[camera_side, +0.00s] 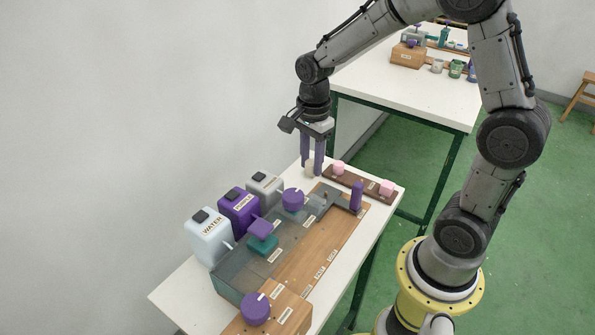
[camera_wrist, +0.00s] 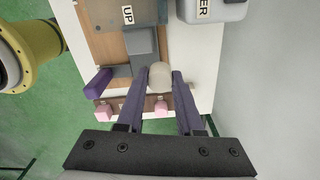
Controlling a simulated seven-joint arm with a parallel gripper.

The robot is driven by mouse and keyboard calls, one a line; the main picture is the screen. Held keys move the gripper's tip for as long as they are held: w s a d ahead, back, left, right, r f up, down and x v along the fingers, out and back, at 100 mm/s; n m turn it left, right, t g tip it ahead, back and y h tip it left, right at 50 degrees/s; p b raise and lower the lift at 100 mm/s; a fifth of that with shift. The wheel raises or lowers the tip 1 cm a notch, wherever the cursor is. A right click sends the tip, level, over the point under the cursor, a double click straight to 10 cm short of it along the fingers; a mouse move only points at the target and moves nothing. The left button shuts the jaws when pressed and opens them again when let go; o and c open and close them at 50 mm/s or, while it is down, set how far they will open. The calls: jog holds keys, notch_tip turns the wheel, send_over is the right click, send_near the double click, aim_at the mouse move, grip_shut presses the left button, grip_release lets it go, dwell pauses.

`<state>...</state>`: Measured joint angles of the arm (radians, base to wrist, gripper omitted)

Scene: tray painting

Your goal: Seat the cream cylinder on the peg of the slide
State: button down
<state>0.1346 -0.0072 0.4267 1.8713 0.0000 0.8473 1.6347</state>
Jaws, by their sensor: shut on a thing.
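The cream cylinder (camera_side: 309,169) is between the two purple fingers of my gripper (camera_side: 312,167), which is shut on it. It also shows between the fingertips in the wrist view (camera_wrist: 160,76). In the side view they are near the far end of the white table, behind the wooden board. A grey slide piece (camera_side: 336,194) lies at the board's far end, with an upright purple handle (camera_side: 356,195) at its right. In the wrist view a grey block (camera_wrist: 143,45) is just beyond the cylinder. I cannot make out the peg clearly.
A brown strip (camera_side: 362,183) with two pink blocks (camera_side: 338,168) (camera_side: 387,188) lies close to the right of my gripper. Water (camera_side: 208,238), purple (camera_side: 238,210) and grey (camera_side: 265,187) containers line the left.

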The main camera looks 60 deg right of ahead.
jog(key=s+a+r, duration=0.1)
jog(key=s+r, duration=0.2)
jog(key=s, duration=0.5)
send_over(326, 192)
notch_tip(326, 192, down, 4)
jog(key=shift+w+r, duration=0.1)
jog(key=shift+d+f, duration=0.15)
jog(key=shift+f, duration=2.5)
jog(key=shift+f, duration=0.6)
jog(key=shift+c, duration=2.3)
grip_release()
